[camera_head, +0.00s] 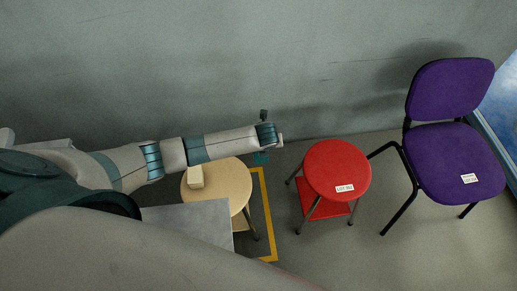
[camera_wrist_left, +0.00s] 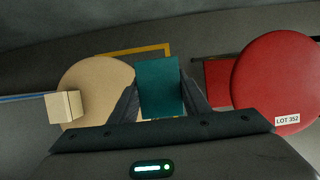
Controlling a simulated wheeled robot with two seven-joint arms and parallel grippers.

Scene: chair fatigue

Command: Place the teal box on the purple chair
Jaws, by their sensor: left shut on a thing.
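My left gripper (camera_wrist_left: 160,98) is shut on the teal box (camera_wrist_left: 158,85), which sits between its two fingers in the left wrist view. In the head view a small part of the teal box (camera_head: 261,157) shows below the end of my left arm, above the gap between the wooden stool and the red stool. The left gripper (camera_head: 265,145) is mostly hidden there by the wrist. The purple chair (camera_head: 455,158) stands at the far right, its seat bare except for a white label. My right gripper is not in view.
A round wooden stool (camera_head: 232,190) carries a small cream block (camera_head: 195,177). A red stool (camera_head: 337,165) with a "LOT 352" label stands between my left gripper and the purple chair. Yellow tape (camera_head: 267,215) marks the floor. A grey wall (camera_head: 330,50) runs behind.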

